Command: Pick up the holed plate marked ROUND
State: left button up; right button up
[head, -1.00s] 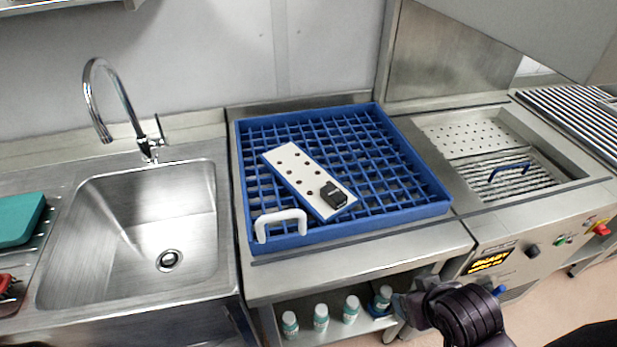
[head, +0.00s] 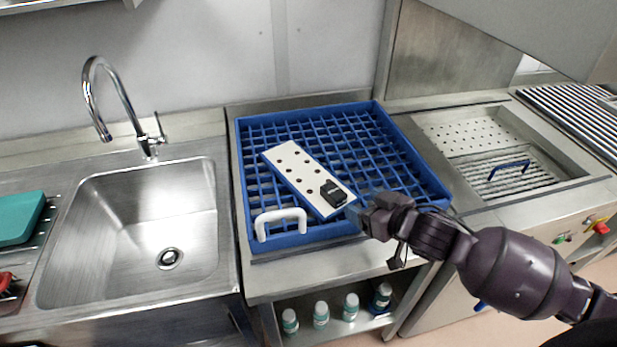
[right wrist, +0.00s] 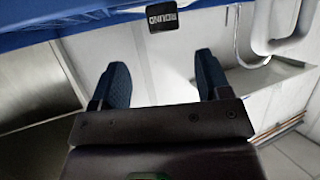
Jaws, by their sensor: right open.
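The holed plate (head: 301,176) is white on top with a blue edge and several dark holes. It lies at a slant on the blue rack. A black tag (head: 334,194) sits at its near right end; in the right wrist view the tag (right wrist: 163,19) has white lettering that looks like ROUND. My right gripper (head: 358,208) is just right of the tagged end. In the right wrist view its two fingers (right wrist: 158,88) are apart with nothing between them, and the tag is beyond them. My left gripper is not in view.
The blue rack (head: 425,203) has raised walls. A white handle (head: 280,216) stands at its near left, close to the plate. A sink (head: 130,225) with a tap is at left, a basin with a blue-handled grate (head: 510,172) at right. Several bottles (head: 321,314) stand below.

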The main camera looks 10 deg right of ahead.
aim_at(332, 188)
jog(key=x, duration=0.6)
jog(key=shift+r, duration=0.25)
jog(key=shift+a+r+p+x, duration=0.15)
jog(key=shift+a+p+x, duration=0.1)
jog(key=shift+x, duration=1.05)
jog(key=shift+a+r+p+x, duration=0.1)
jog(key=shift+p+x, duration=0.1)
jog(key=shift+x, duration=1.1)
jog(key=shift+r, duration=0.1)
jog(key=c, duration=1.3)
